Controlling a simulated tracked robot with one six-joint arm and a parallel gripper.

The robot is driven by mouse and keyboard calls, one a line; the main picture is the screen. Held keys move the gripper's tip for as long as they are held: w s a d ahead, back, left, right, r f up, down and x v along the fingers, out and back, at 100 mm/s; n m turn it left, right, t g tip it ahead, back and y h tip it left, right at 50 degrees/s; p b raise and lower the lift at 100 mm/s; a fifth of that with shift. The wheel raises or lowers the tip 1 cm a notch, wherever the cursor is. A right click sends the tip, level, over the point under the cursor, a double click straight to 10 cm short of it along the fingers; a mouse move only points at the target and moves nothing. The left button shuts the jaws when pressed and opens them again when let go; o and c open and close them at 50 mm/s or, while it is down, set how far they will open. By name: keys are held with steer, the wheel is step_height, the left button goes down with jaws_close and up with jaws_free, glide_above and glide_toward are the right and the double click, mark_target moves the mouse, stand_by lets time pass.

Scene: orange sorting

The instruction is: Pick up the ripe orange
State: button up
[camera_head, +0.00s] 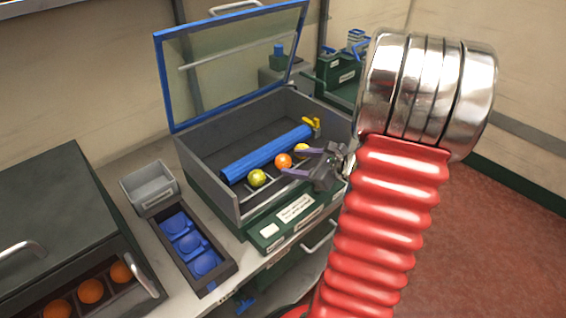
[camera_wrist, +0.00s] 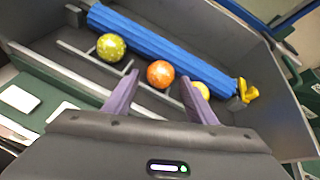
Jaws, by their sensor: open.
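The ripe orange fruit (camera_head: 283,160) lies in the open grey machine box, between a yellow-green fruit (camera_head: 257,178) on its left and a yellow fruit (camera_head: 301,151) on its right. In the wrist view the orange (camera_wrist: 160,74) sits just beyond and between my fingertips, with the yellow-green fruit (camera_wrist: 111,47) to the left and the yellow fruit (camera_wrist: 202,90) partly hidden behind the right finger. My gripper (camera_head: 302,163) is open and empty, reaching over the box's front right side. It also shows in the wrist view (camera_wrist: 158,80), its two purple fingers apart.
A blue roller (camera_head: 266,154) lies behind the fruits, with a yellow piece (camera_head: 312,124) at its right end. The box's glass lid (camera_head: 235,65) stands raised. A small grey bin (camera_head: 150,187) and a tray with blue cups (camera_head: 187,243) stand left. Several oranges lie in the dark cabinet (camera_head: 60,225).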

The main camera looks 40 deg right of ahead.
mark_target(288, 162)
steer(key=shift+x, duration=2.3)
steer(key=shift+d, duration=0.15)
steer(key=shift+c, duration=0.4)
steer(key=c, duration=0.8)
